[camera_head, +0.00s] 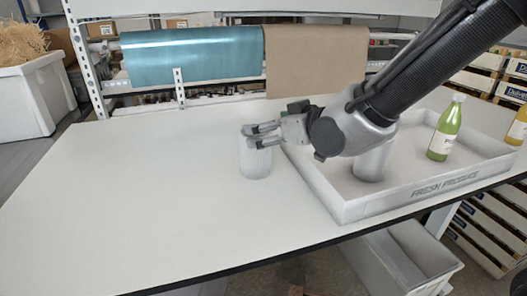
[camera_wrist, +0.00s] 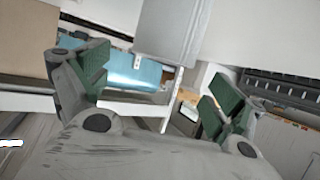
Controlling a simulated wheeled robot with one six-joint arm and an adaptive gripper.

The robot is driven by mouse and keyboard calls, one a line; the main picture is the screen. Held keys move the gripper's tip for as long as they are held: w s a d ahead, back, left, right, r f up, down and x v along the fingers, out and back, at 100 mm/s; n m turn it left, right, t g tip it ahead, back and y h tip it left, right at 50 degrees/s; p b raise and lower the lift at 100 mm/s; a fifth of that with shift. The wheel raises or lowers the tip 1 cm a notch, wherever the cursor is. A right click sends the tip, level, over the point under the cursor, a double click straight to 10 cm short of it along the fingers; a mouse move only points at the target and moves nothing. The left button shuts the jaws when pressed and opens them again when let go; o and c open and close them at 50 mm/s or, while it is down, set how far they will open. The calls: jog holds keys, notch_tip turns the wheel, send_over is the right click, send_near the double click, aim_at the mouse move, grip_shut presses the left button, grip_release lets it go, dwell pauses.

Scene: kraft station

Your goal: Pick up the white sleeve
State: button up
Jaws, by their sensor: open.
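The white sleeve (camera_head: 256,163) is a pale upright cylinder on the white table, left of the tray. A similar pale cylinder (camera_head: 372,162) stands inside the tray, partly behind my arm. My gripper (camera_head: 249,136) is open and roughly level, with its fingertips by the upper rim of the sleeve and partly covering it. In the wrist view, which looks upside down, the open gripper (camera_wrist: 156,78) has green pads and nothing between them. A pale grey surface, likely the sleeve (camera_wrist: 170,32), shows beyond the fingertips. I cannot tell whether they touch it.
The white tray (camera_head: 417,193), marked "FRESH PRODUCE", holds a green bottle (camera_head: 445,130) at its right. An orange bottle (camera_head: 517,128) stands farther right. A teal roll (camera_head: 193,57) and a brown roll (camera_head: 316,58) hang behind the table (camera_head: 130,200). The table's left side is clear.

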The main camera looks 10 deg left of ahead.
jog(key=x, duration=0.5)
jog(key=shift+a+f, duration=0.2)
jog(key=shift+f, duration=0.25)
jog(key=shift+c, duration=0.3)
jog(key=c, duration=0.7)
